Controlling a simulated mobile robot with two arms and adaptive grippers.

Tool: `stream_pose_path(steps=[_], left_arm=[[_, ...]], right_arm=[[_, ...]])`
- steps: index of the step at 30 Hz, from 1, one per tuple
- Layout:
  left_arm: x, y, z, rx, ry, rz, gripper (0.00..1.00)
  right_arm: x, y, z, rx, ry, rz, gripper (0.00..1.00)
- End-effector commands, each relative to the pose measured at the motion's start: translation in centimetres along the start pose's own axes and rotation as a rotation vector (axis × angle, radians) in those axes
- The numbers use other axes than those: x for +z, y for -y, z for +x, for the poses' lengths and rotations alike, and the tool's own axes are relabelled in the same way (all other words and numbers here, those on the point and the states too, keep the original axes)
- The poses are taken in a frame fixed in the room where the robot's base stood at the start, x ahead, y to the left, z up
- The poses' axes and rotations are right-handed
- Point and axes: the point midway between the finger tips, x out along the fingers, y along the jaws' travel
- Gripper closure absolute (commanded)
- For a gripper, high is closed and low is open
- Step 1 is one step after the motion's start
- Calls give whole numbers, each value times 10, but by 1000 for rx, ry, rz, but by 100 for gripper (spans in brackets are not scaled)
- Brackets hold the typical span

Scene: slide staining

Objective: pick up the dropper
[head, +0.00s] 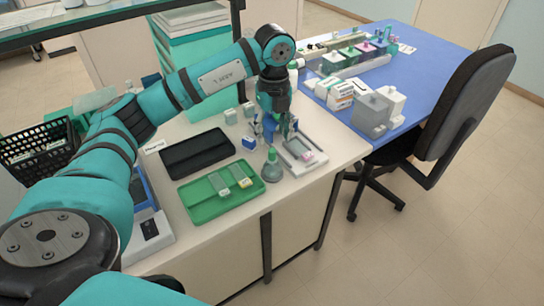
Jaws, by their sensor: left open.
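My left gripper (279,132) points down over the white bench, its fingers open and dark against small items behind it. A small grey-green bottle with a narrow green top (271,168) stands upright just in front of and below the gripper; it looks like the dropper, though it is small in the picture. The fingers appear apart from it. Small blue-marked items stand close around the fingers and are partly hidden by them. My right gripper is not in view.
A green tray (205,208) with slides lies left of the bottle, a black case (182,164) behind it. A pale tray (322,164) lies to the right. White boxes and a grey container (371,121) stand on the blue table. A dark chair (465,100) stands beside it.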

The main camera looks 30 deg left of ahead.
Motion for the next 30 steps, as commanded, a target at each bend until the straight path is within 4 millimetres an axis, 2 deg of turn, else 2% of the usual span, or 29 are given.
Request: stream_pose_path(steps=[3,11,15,19,28,30], left_arm=[[0,-1,17,3,-1,1,52],[2,0,35,2,-1,0,52],[7,0,56,4,-2,0,52],[6,0,74,1,-2,1,52],[7,1,80,-1,0,2,52],[7,1,79,-1,0,2,61]], right_arm=[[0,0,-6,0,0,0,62],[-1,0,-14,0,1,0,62],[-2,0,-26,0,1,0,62],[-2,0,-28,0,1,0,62],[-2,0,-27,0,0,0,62],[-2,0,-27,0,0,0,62]])
